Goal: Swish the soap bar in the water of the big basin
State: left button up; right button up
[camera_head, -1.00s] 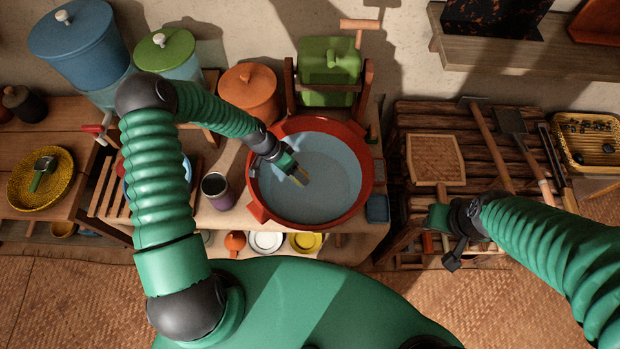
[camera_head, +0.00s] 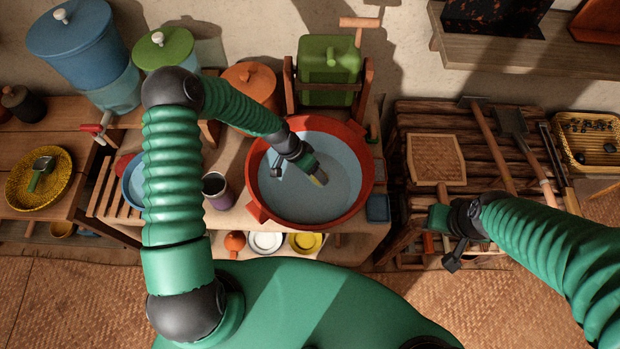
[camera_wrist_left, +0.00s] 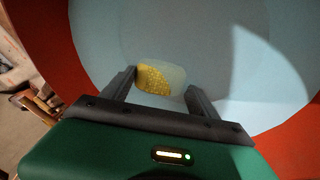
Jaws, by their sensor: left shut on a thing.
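The big basin (camera_head: 355,203) is red with a pale blue-grey inside and stands on the counter in the middle of the head view. Its red rim also shows in the left wrist view (camera_wrist_left: 38,40).
A dark cup (camera_head: 218,190) stands just left of the basin, and a small blue dish (camera_head: 377,208) to its right. A green container (camera_head: 329,68) in a wooden frame stands behind. A slatted wooden table (camera_head: 478,150) with tools is at the right.

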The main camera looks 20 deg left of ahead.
pick_arm(q)
jog(key=a, duration=0.2)
jog(key=s+a, duration=0.1)
jog(key=a, duration=0.2)
jog(key=shift+s+a+p, duration=0.3)
jog(key=shift+a+p, duration=0.05)
jog(key=shift+w+d+b, duration=0.15)
jog(key=shift+w+d, duration=0.15)
jog(key=shift+d, duration=0.7)
jog(key=shift+w+d+b, duration=0.1)
jog(key=shift+w+d, duration=0.15)
jog(key=shift+d, duration=0.7)
jog(key=shift+w+d+b, duration=0.15)
jog(key=shift+w+d, duration=0.15)
jog(key=shift+d, duration=0.7)
jog(key=s+a, duration=0.1)
jog(key=a, duration=0.5)
jog(key=shift+s+p, duration=0.35)
jog(key=shift+p, duration=0.05)
